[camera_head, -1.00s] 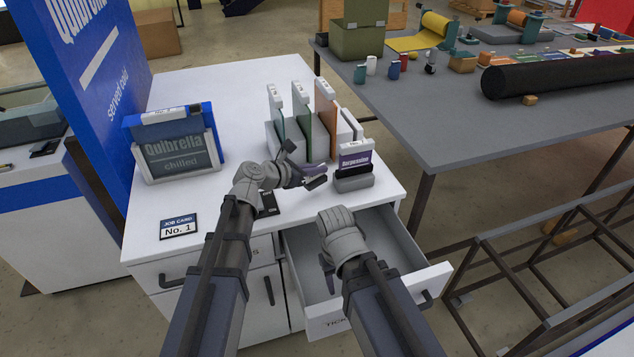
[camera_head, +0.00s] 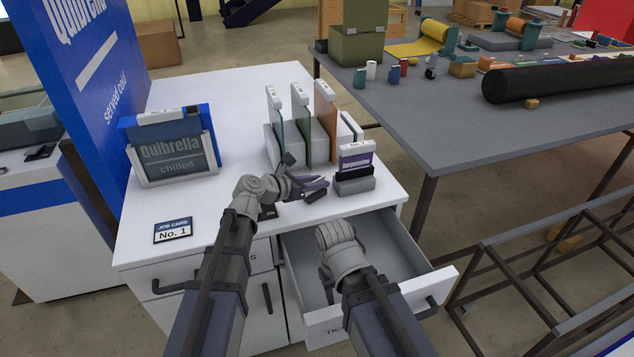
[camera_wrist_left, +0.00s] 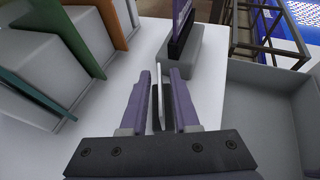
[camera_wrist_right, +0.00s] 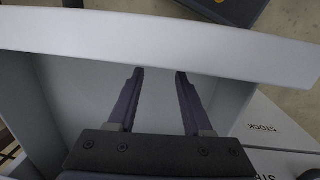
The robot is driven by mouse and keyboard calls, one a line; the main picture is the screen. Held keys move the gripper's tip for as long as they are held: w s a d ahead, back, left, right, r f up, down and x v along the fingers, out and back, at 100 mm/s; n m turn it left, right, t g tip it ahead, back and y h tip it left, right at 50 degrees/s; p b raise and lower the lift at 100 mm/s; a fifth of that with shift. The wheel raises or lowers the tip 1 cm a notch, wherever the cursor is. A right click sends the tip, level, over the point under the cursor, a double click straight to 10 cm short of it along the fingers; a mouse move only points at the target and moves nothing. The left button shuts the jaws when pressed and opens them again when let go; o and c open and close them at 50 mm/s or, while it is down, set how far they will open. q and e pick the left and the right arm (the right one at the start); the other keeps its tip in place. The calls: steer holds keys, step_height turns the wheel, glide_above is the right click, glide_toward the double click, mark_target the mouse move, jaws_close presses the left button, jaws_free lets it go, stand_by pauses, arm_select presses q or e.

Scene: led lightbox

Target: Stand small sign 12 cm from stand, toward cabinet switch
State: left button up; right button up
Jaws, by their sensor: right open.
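The small sign (camera_head: 355,160), white with a purple band, stands upright in a grey base with a dark slot (camera_head: 354,185) near the counter's right edge. The base also shows in the left wrist view (camera_wrist_left: 180,47). The stand with upright coloured panels (camera_head: 304,130) is just behind. My left gripper (camera_head: 318,189) is low over the counter, left of the sign, its fingers partly apart. A thin dark-and-white strip shows between them; I cannot tell what it is. A black item (camera_head: 267,211), perhaps the cabinet switch, is partly hidden by my left wrist. My right gripper (camera_wrist_right: 157,75) is open and empty over the drawer.
The open drawer (camera_head: 398,242) juts out at the front right of the counter. A framed Quibrella sign (camera_head: 175,155) and a job card (camera_head: 173,230) are at left. A grey table (camera_head: 440,125) with a black roll (camera_head: 560,80) is at right. Counter between the job card and framed sign is clear.

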arm_select(q)
steer(key=shift+r, duration=0.2)
arm_select(e)
steer(key=shift+r, duration=0.25)
arm_select(q)
steer(key=p+v, duration=0.5)
steer(key=v, duration=0.7)
arm_select(e)
step_height(320, 180, up, 4)
steer(key=shift+r, duration=0.25)
